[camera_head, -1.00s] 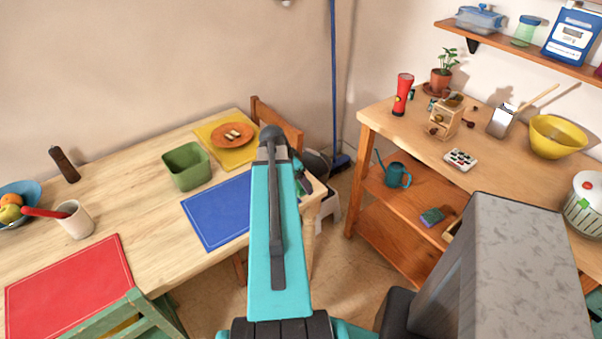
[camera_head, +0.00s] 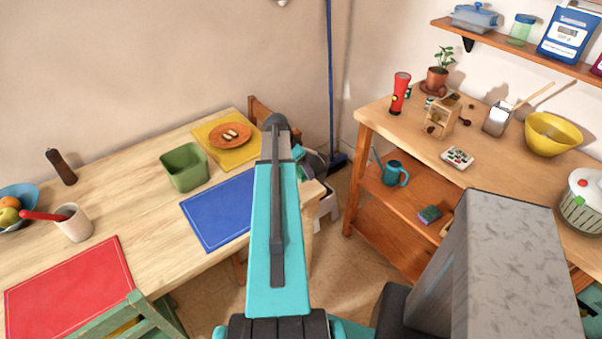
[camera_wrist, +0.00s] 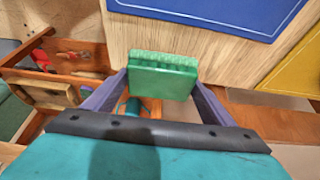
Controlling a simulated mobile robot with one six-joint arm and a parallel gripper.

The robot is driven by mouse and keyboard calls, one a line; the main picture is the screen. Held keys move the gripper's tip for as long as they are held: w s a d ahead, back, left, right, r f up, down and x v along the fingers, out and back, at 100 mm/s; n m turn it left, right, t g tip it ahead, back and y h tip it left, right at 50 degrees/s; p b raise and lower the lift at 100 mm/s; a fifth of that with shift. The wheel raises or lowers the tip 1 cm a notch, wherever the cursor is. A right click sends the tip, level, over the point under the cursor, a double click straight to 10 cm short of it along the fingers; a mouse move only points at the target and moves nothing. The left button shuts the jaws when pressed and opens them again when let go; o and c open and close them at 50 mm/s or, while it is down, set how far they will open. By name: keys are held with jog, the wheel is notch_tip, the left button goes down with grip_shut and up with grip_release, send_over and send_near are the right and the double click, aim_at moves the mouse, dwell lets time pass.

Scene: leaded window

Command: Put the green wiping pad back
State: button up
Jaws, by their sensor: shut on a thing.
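The green wiping pad (camera_wrist: 163,75) shows in the wrist view as a small block with a ribbed upper edge. My gripper (camera_wrist: 160,84) is shut on it, with one finger at each side. The pad appears above the edge of the wooden table in that view; I cannot tell its height. In the head view my own arm hides most of the gripper, and the pad cannot be made out clearly there.
A blue mat (camera_head: 215,215) and a green box (camera_head: 184,167) are on the table. The shelf unit at right holds a teal watering can (camera_head: 395,173) and a green-and-purple sponge (camera_head: 430,214). A wooden chair (camera_head: 262,115) stands behind the table.

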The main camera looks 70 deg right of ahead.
aim_at(300, 172)
jog(key=shift+s+f+b, duration=0.1)
jog(key=shift+f+b, duration=0.45)
jog(key=shift+f, duration=1.15)
jog(key=shift+f, duration=0.15)
jog(key=o, duration=1.1)
jog(key=shift+r, duration=0.2)
jog(key=b+v, duration=0.2)
jog(key=v, duration=1)
